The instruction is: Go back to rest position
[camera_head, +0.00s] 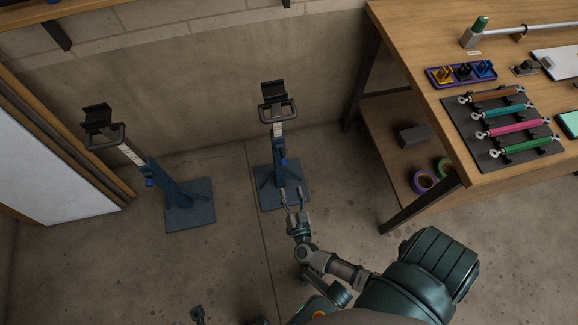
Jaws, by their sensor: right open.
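My right gripper (293,196) is open and empty, its two thin fingers apart. It points away from me, in front of the base of the middle blue stand (278,150). Its fingertips overlap the near part of that base in the picture, and I cannot tell whether they touch it. My right arm comes in from the lower right. My left gripper does not clearly show. A small dark piece at the bottom edge is cut off, and I cannot tell what it is.
Another blue stand (187,207) is at the left, by a white panel (50,165). A wooden workbench (412,38) at the right holds a dark rack (472,150) with several coloured tubes. Tape rolls (423,181) lie on its lower shelf. Floor between the stands and bench is clear.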

